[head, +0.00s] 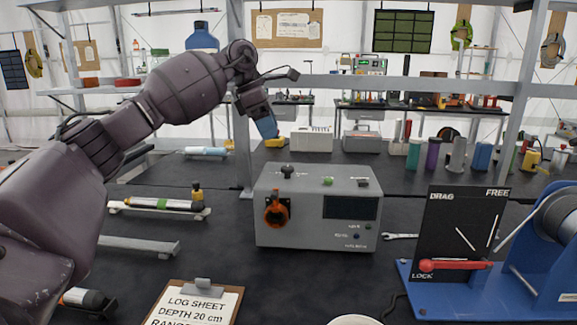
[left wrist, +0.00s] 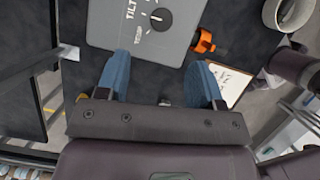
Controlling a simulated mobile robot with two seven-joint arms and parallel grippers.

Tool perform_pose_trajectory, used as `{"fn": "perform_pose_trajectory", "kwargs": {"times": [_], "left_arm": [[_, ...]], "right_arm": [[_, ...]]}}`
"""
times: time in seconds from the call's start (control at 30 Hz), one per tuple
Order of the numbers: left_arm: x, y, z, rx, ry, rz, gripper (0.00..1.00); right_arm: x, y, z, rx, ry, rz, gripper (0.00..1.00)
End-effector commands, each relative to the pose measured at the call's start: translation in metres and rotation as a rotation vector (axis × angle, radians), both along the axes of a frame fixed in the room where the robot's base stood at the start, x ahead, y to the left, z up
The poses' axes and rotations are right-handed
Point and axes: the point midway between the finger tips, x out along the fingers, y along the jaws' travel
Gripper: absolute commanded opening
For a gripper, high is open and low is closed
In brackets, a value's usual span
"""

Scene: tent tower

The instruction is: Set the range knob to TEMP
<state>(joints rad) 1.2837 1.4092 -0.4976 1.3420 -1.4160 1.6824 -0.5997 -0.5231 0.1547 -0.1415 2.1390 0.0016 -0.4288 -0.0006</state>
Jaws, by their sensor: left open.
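A grey instrument box (head: 345,220) stands on the dark table. Its black range knob (head: 287,171) is on the top face at the back left. In the left wrist view the knob (left wrist: 161,19) shows with white marks around it and the words TILT and TEMP beside it. I cannot tell for sure where it points. My left gripper (head: 267,127) is above and behind the box, with blue fingers, apart from the knob. The left wrist view shows the fingers (left wrist: 160,78) spread and empty. My right gripper is not in view.
An orange knob (head: 276,214) sticks out of the box's front. A drag board (head: 461,225) with a red lever and a blue reel stand (head: 540,270) are at right. A wrench (head: 400,237) lies between. A log sheet clipboard (head: 195,305) is in front.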

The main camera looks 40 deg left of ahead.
Motion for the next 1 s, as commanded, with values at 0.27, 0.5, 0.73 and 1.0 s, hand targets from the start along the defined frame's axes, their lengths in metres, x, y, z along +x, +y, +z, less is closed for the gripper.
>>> {"fn": "perform_pose_trajectory", "kwargs": {"times": [0.27,0.5,0.73,1.0], "left_arm": [[0.011,-0.014,-0.044,-0.001,0.005,-0.002,0.61],[0.02,-0.025,-0.077,-0.003,0.002,-0.002,0.61],[0.024,-0.03,-0.091,-0.001,0.0,0.0,0.61],[0.024,-0.031,-0.093,-0.002,-0.001,0.0,0.61]], "right_arm": [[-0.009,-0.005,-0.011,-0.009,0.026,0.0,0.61],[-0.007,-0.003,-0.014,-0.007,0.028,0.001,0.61],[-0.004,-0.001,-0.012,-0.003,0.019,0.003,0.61],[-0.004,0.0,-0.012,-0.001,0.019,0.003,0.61]]}}
